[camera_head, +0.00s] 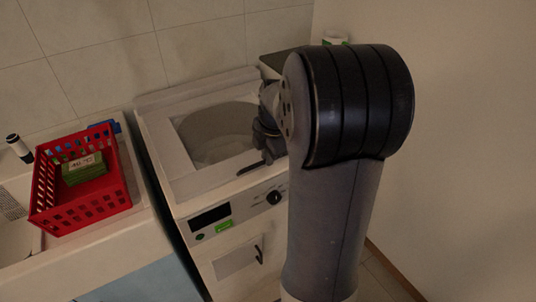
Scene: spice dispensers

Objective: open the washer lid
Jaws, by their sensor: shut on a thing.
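The white top-loading washer (222,241) stands in the middle of the camera_head view. Its lid (205,180) lies about flat on top, and a round drum shows grey through its window. My gripper (266,158) is at the lid's right front edge, by a dark bar that could be a handle or a finger. It is shut on the lid at this edge. My arm hides the right part of the washer top and most of the grip, so the exact contact is unclear.
A red basket (107,201) with a green labelled pack (84,170) stands on the counter at left, beside a dark-capped bottle (19,148). A tiled wall is behind the washer. A plain wall is close on the right. A control panel with a knob (274,197) is on the washer front.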

